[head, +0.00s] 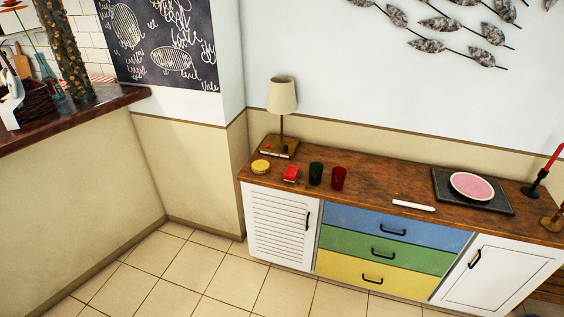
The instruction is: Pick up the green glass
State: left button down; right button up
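The green glass (316,173) is dark green and stands upright on the wooden top of a low sideboard (380,192), near its front edge. A red glass (338,178) stands upright just to its right, with a narrow gap at most. Neither of my grippers shows in the head view. Nothing visible covers the green glass.
A lamp (282,100) and a yellow round thing (261,166) are on the sideboard's left end. A white stick-like thing (413,206), a dark tray (445,183) with a pink plate (472,186), and candle holders (535,189) are to the right. Tiled floor (215,270) in front is clear.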

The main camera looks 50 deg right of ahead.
aim_at(316, 168)
jog(key=z, duration=0.25)
jog(key=i, duration=1.15)
jog(key=z, duration=0.55)
